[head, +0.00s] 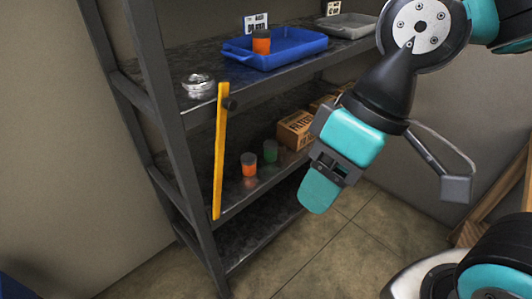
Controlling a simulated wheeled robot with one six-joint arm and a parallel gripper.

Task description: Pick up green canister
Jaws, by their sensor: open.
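A green canister (270,151) stands upright on the middle shelf, just right of and slightly behind an orange canister (249,164). My gripper (318,190) hangs in front of the shelf, to the right of and lower in the picture than the green canister. It is open, apart from the canister, and nothing shows between its fingers. One teal finger faces the camera and hides much of the other.
Cardboard boxes (296,130) stand right of the green canister. A yellow bar (220,150) crosses the shelf front at left. The upper shelf holds a blue tray (290,57) with an orange canister (261,42), a grey tray (350,24) and a silver object (198,84).

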